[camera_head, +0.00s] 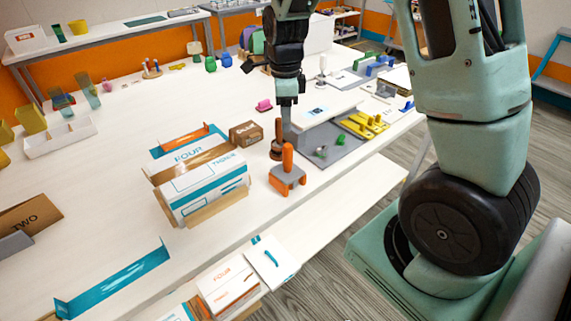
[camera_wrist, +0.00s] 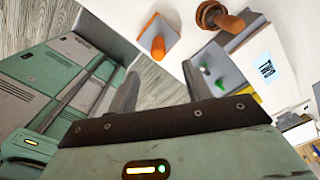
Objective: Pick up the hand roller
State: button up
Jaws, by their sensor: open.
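A grey tray (camera_head: 345,152) with small green pieces and a white-topped box (camera_head: 322,112) sit right of the tools. A small brown box (camera_head: 246,133) and a larger white-and-blue carton (camera_head: 203,186) stand left. A lower white shelf (camera_head: 350,195) runs below the table's front edge.

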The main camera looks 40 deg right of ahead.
aim_at(288, 145)
notch_tip(288, 145, down, 6)
jog(key=shift+f+p, duration=0.15)
jog(key=shift+p, duration=0.35)
jog(key=f, duration=0.1)
jog(key=f+p, duration=0.1)
jog(key=f, duration=0.1)
jog(key=f+p, duration=0.1)
jog(key=shift+s+d+f, duration=0.1)
jog(key=shift+s+f, duration=0.1)
jog(key=shift+s, duration=0.2)
jog(key=shift+f, duration=0.5)
grip_shut()
